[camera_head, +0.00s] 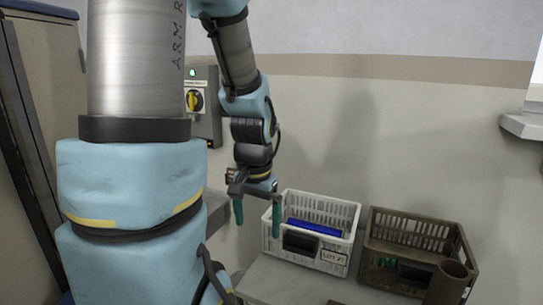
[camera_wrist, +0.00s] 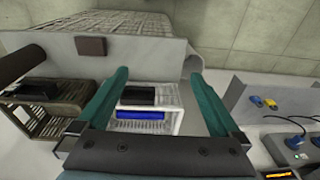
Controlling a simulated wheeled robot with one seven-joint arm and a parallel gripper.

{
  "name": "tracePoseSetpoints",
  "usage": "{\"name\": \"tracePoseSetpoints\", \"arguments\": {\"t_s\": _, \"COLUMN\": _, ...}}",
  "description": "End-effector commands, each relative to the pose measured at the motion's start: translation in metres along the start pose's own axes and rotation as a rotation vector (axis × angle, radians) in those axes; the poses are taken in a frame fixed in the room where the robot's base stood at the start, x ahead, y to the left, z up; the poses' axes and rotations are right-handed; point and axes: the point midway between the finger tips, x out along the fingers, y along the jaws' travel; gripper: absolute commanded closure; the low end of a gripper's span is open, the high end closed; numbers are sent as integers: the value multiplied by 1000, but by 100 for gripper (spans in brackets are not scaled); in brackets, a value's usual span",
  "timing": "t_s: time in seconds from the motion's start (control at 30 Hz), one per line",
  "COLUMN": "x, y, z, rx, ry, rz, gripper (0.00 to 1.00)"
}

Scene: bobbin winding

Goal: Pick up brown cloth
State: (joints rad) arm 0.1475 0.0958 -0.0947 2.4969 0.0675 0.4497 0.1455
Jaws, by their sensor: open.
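A small flat dark-brown rectangle (camera_wrist: 91,46), possibly the brown cloth, lies on a pale grey surface in the upper left of the wrist view.
A switch box (camera_head: 205,105) is on the wall. Bare bench (camera_head: 290,285) shows in front.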

Motion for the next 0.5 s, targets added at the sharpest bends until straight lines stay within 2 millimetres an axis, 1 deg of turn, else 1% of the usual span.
{"name": "tracePoseSetpoints", "arguments": {"t_s": 0.03, "x": -3, "y": -13, "z": 11, "rx": -129, "ry": 16, "rz": -2, "gripper": 0}}
{"name": "tracePoseSetpoints", "arguments": {"t_s": 0.1, "x": -6, "y": -24, "z": 20, "rx": -261, "ry": 30, "rz": 0, "gripper": 0}}
{"name": "tracePoseSetpoints", "arguments": {"t_s": 0.23, "x": -8, "y": -30, "z": 27, "rx": -355, "ry": 39, "rz": 3, "gripper": 0}}
{"name": "tracePoseSetpoints", "arguments": {"t_s": 0.37, "x": -6, "y": -28, "z": 25, "rx": -335, "ry": 36, "rz": 3, "gripper": 0}}
{"name": "tracePoseSetpoints", "arguments": {"t_s": 0.43, "x": 2, "y": -22, "z": 18, "rx": -256, "ry": 27, "rz": 2, "gripper": 0}}
{"name": "tracePoseSetpoints", "arguments": {"t_s": 0.47, "x": 7, "y": -17, "z": 13, "rx": -197, "ry": 21, "rz": 1, "gripper": 0}}
{"name": "tracePoseSetpoints", "arguments": {"t_s": 0.5, "x": 16, "y": -8, "z": 5, "rx": -100, "ry": 11, "rz": 1, "gripper": 0}}
